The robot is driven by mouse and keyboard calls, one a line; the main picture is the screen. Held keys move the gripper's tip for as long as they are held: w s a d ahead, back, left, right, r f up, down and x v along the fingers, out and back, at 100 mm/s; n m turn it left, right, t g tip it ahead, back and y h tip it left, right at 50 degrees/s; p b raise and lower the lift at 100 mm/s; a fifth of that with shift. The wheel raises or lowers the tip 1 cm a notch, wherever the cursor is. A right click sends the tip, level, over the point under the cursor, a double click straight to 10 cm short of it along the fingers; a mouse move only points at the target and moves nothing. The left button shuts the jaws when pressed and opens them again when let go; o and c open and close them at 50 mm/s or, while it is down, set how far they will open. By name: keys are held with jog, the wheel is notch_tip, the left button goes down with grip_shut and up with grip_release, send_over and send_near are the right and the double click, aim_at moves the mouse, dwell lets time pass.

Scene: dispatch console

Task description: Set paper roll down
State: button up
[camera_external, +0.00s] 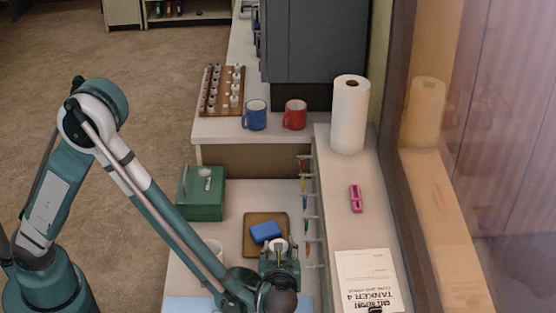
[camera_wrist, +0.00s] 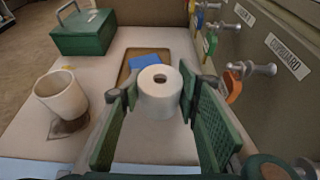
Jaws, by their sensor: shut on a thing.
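The paper roll (camera_wrist: 158,98) is small and white, with its round end and core hole facing the wrist camera. My gripper (camera_wrist: 160,88) has one green finger on each side of it and is shut on it. In the external view my gripper (camera_external: 280,257) is over the lower counter, just in front of a brown tray (camera_external: 254,222) with a blue block (camera_external: 265,232). My gripper hides most of the roll there. The roll's lower end is hidden, so I cannot tell whether it touches the counter.
A white cup (camera_wrist: 61,97) and a green box (camera_wrist: 83,32) stand to the left. Hooks with coloured tags (camera_wrist: 234,82) line the panel at right. A tall paper towel roll (camera_external: 350,115), a pink object (camera_external: 356,198) and a paper (camera_external: 367,278) are on the right ledge.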

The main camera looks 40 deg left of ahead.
jog(key=shift+f+b, duration=0.75)
jog(key=shift+f, duration=2.15)
jog(key=shift+f+b, duration=0.6)
jog(key=shift+f, duration=1.3)
jog(key=shift+f, duration=0.15)
jog(key=o, duration=0.9)
jog(key=shift+r, duration=0.2)
jog(key=p+v, duration=0.3)
jog(key=v, duration=0.9)
jog(key=shift+f, duration=0.1)
